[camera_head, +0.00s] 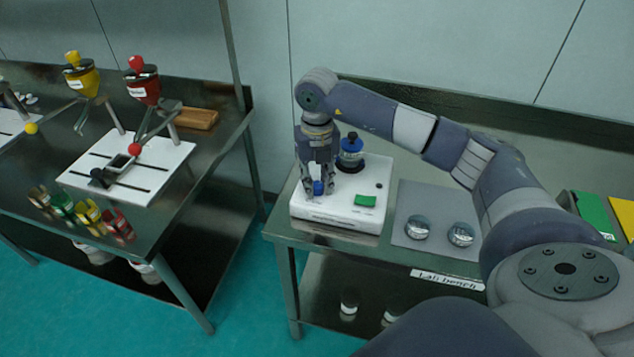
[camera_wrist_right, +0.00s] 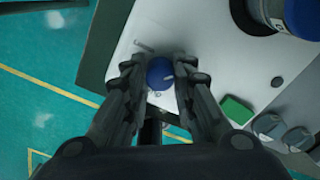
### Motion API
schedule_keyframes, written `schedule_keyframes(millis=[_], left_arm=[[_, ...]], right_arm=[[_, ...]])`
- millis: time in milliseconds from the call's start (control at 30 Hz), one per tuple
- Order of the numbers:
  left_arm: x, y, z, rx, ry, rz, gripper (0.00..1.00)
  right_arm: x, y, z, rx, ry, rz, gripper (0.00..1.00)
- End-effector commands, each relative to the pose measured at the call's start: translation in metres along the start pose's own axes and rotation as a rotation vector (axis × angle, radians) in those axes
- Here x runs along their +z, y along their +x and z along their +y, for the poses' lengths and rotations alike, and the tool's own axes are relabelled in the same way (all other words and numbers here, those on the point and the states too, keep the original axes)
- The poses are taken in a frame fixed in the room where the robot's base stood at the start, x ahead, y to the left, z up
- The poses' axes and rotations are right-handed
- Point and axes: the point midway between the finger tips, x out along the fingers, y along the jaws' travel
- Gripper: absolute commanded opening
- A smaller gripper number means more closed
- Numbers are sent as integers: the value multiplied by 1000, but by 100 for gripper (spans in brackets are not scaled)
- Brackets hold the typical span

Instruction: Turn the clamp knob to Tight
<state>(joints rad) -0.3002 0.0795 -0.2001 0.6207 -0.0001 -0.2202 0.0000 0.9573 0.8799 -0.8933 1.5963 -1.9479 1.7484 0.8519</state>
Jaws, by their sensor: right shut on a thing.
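A white sieve machine base (camera_head: 335,218) stands on the lab bench. A small blue knob (camera_head: 318,187) is on its top, near the left front; it also shows in the right wrist view (camera_wrist_right: 160,73) with a pale pointer mark on it. My right gripper (camera_head: 319,185) comes down from above and is shut on the blue knob, one finger on each side. The words around the knob are too small or hidden to read. A blue-topped sieve column (camera_head: 351,152) stands just behind the gripper. My left gripper is not in view.
A green button (camera_head: 365,200) is on the base, right of the knob. A grey mat (camera_head: 405,232) with two round metal dishes (camera_head: 418,227) lies to the right. A second table with funnel stands (camera_head: 145,90) is at the left, across a gap.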

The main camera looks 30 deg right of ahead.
Motion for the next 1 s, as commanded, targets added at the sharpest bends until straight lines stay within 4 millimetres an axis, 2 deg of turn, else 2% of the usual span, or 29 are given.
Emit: schedule_keyframes(millis=[400,1000], left_arm=[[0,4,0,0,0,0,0],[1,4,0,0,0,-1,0]], right_arm=[[1,-1,0,1,255,-2,0],[1,-1,0,1,320,-2,0]])
